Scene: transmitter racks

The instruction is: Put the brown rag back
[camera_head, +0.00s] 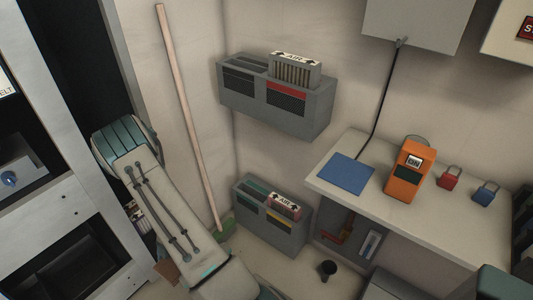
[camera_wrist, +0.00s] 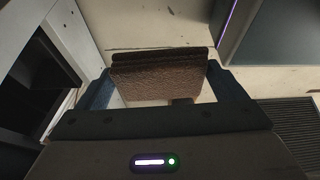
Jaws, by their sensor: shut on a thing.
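The brown rag (camera_wrist: 158,76) shows in the wrist view as a folded, rough-textured brown stack. It is held between the two blue-grey fingers of my gripper (camera_wrist: 164,88), which is shut on it. Pale floor or wall shows beyond it. A small tan piece shows just below the rag; I cannot tell what it is. In the head view my arm reaches down to the lower edge, and I cannot make out my gripper there. A small brown patch shows beside the arm at the lower left; I cannot tell whether it is the rag.
A workbench (camera_head: 420,215) holds a blue mat (camera_head: 346,173), an orange device (camera_head: 408,170) and red and blue padlocks. Two grey filter boxes are in view, the upper one (camera_head: 310,118) on the wall. A wooden pole (camera_head: 187,110) leans in the corner.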

